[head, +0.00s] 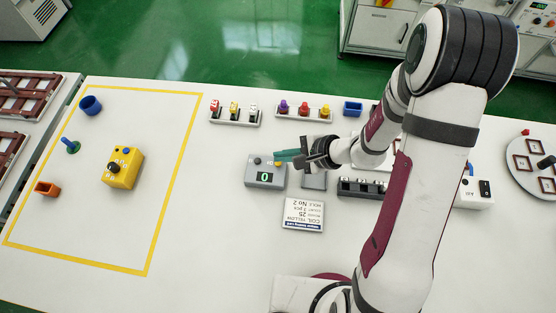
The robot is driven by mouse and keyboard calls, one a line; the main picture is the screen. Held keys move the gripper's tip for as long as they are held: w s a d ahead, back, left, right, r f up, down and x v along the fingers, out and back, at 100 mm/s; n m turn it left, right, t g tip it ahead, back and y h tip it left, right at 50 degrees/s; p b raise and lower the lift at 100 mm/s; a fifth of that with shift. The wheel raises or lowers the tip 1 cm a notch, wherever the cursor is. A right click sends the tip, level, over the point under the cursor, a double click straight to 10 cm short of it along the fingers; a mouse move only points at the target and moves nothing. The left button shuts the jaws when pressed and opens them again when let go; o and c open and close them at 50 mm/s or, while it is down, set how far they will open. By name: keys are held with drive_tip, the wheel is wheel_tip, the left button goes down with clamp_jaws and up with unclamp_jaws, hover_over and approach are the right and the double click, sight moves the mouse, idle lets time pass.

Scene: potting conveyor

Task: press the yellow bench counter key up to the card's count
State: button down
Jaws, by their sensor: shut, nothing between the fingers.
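The bench counter is a grey box (265,174) left of my arm, and its small green display appears to read 0. A small yellow key (278,163) is on its top, close under my fingertips, beside a dark round knob (257,161). My gripper (283,156) points left with its teal fingers shut and empty, over the counter's back right part. I cannot tell whether the tips touch the key. The white card (303,214) lies upside down to this view in front of the counter. It seems to read coil yellow, 25, and No 2; its count line is too small to read surely.
A yellow box (122,168) with a dark dial, a blue cup (91,106) and an orange cup (47,188) stand inside a yellow-taped area. Racks of coloured pieces (234,112) (303,112) stand behind the counter. A dark slotted block (362,187) is right of it.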

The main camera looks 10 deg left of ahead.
drive_tip(key=shift+f, duration=0.35)
drive_tip(key=shift+f, duration=0.35)
idle(0.5)
drive_tip(key=shift+r, duration=0.8)
drive_tip(key=shift+r, duration=2.5)
idle(0.6)
wheel_tip(320, 180, up, 4)
drive_tip(key=shift+f, duration=0.1)
